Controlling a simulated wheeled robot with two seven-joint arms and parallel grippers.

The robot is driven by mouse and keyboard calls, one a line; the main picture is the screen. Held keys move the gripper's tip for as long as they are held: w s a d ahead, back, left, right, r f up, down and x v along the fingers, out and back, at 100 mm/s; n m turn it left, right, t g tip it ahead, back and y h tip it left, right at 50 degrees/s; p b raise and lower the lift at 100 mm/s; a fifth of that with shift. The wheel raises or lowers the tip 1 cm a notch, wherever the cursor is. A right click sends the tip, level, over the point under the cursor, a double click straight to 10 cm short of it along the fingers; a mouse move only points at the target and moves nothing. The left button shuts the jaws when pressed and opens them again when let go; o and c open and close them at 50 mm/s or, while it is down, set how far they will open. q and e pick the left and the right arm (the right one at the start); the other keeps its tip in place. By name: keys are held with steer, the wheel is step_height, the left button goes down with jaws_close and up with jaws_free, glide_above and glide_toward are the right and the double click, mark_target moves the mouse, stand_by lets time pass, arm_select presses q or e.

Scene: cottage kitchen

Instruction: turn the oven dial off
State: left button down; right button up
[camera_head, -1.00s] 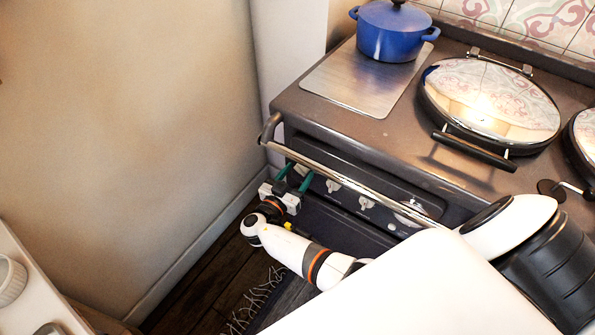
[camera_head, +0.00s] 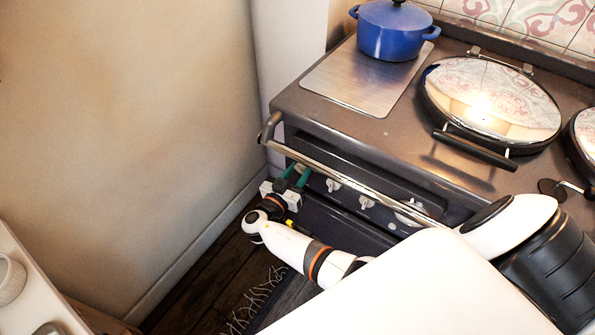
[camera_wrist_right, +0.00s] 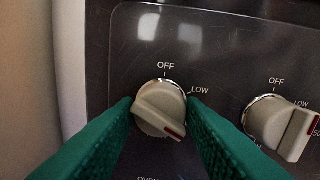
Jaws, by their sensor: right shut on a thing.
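The oven's control panel shows close up in the right wrist view, with a pale dial (camera_wrist_right: 159,108) at the left under the printed words OFF and LOW. The dial's handle is slanted, and its red-marked end points to the lower right, away from OFF. My right gripper (camera_head: 293,176) has green fingers and reaches under the front rail to the left end of the panel. In the right wrist view its fingers lie on either side of this dial, shut on it. In the head view the gripper and rail hide the dial. My left gripper is in neither view.
A second pale dial (camera_wrist_right: 283,126) is right of the held one. A metal rail (camera_head: 350,181) runs across the oven front above the dials. A blue pot (camera_head: 390,33) and a round lid (camera_head: 491,103) are on top. The wall (camera_head: 130,120) is close on the left.

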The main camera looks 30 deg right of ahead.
steer(key=n+b, duration=0.2)
steer(key=n, duration=0.5)
steer(key=n+p, duration=0.1)
steer(key=n, duration=0.6)
steer(key=n+g+p, duration=0.1)
steer(key=n, duration=0.6)
steer(key=shift+w+a+f+g+p, duration=0.1)
steer(key=shift+w+g+p, duration=0.05)
steer(key=shift+g+p, duration=0.15)
steer(key=shift+n, duration=0.3)
steer(key=o, duration=1)
